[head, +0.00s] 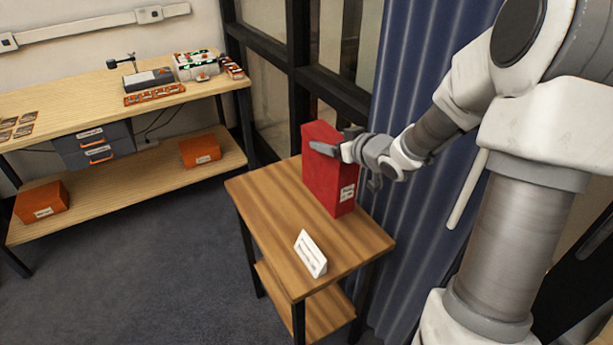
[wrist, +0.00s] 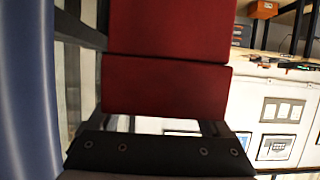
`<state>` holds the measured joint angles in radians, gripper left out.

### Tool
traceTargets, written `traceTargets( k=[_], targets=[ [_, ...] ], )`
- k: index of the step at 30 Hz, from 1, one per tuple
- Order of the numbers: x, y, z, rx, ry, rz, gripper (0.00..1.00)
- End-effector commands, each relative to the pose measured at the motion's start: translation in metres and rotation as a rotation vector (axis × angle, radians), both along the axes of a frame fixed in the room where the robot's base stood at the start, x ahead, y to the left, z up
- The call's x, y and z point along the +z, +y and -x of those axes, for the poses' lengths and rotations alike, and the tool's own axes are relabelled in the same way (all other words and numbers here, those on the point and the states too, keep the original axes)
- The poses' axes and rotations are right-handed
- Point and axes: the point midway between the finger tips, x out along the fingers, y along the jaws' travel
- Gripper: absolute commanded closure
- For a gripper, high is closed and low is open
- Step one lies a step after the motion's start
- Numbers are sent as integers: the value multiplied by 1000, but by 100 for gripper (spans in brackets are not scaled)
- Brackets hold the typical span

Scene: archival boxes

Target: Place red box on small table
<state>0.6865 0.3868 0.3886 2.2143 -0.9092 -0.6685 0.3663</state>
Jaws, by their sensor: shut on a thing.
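The red box (head: 325,180) stands upright at the back of the small wooden table (head: 275,215), with a white label on its narrow face. In the head view its lower end appears to meet the tabletop; I cannot tell whether it rests its full weight there. My gripper (head: 338,147) comes from the right and is shut on the upper part of the red box. In the wrist view the red box (wrist: 165,90) fills the middle, and its lower part there lies between the fingers.
A white label stand (head: 311,254) sits near the small table's front edge. A blue curtain (head: 420,90) hangs close behind, to the right. A long workbench (head: 90,92) with tools and orange boxes (head: 200,151) stands at the left. Grey floor between is clear.

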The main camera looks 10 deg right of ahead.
Motion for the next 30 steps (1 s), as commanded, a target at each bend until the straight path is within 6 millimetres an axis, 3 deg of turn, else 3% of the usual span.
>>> traceTargets(
  k=[3,9,14,22,30],
  targets=[
    [-19,28,-5,7,-2,-1,100],
    [-32,53,-10,3,-2,-1,100],
    [-37,57,-11,0,-1,0,100],
    [-73,57,-10,1,0,-1,100],
    [-73,56,-11,1,-2,1,100]
  ],
)
